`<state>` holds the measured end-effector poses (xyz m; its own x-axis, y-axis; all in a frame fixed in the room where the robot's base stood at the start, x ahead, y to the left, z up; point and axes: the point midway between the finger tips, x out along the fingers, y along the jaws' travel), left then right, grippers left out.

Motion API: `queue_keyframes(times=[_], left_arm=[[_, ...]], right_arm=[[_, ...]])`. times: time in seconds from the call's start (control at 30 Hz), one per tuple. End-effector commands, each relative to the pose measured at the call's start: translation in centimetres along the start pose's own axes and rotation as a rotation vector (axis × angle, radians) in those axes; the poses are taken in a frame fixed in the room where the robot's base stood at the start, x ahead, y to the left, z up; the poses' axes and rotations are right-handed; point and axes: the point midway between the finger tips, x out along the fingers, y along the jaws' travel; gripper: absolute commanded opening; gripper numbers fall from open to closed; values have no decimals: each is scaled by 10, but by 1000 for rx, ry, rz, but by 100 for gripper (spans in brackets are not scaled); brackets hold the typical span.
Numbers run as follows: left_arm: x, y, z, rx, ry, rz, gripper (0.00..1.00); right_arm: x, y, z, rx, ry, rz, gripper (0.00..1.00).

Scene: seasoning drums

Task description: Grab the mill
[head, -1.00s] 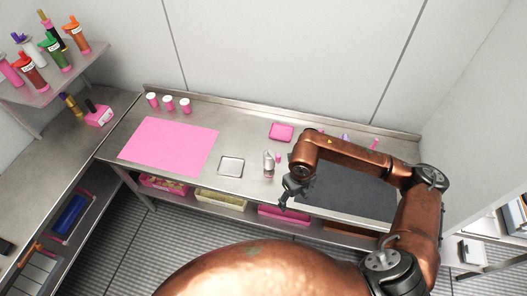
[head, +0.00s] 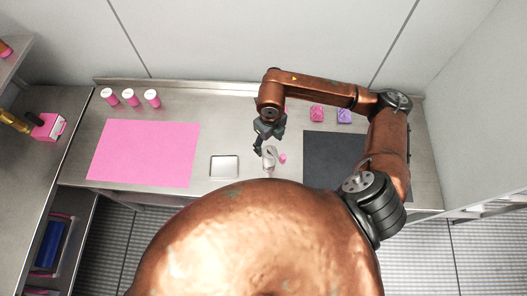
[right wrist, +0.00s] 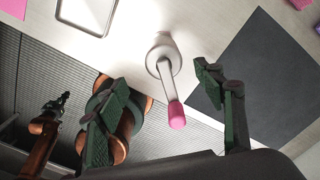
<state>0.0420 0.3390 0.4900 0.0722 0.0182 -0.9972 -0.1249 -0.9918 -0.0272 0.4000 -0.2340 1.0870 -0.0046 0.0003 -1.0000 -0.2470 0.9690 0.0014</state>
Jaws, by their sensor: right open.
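The mill (head: 268,160) is a small pale, silvery cylinder with a crank handle ending in a pink knob. It stands on the steel counter between the tray and the dark mat. In the right wrist view the mill (right wrist: 163,56) is upright, with its crank and knob pointing toward me between the fingers. My right gripper (head: 258,146) is just above and beside the mill in the head view. In the right wrist view my right gripper (right wrist: 163,88) is open and empty, its green-padded fingers apart. What looks like my left gripper (right wrist: 56,106) shows small at the left there.
A small metal tray (head: 224,167) lies left of the mill, with a pink mat (head: 145,152) beyond it. A dark mat (head: 345,160) lies to the right. Several pink and purple items stand at the back, including a pink block (head: 316,114). Three pink-and-white jars (head: 130,97) stand back left.

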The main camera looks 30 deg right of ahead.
Motion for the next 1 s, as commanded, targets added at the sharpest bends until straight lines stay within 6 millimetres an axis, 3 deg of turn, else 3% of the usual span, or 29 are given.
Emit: queue_keyframes(times=[0.03,0.2,0.43,0.53,1.0], left_arm=[[11,-1,-7,2,9,-1,0],[30,-2,-27,6,38,-2,0],[53,0,3,1,3,-1,0],[61,0,6,1,-1,-2,0],[53,-1,-8,3,17,-3,0]], right_arm=[[11,0,-2,-1,0,0,62],[31,0,-3,1,2,1,62],[56,-1,-1,4,6,2,62],[65,-2,-2,4,7,2,62],[104,-4,-2,5,10,3,62]])
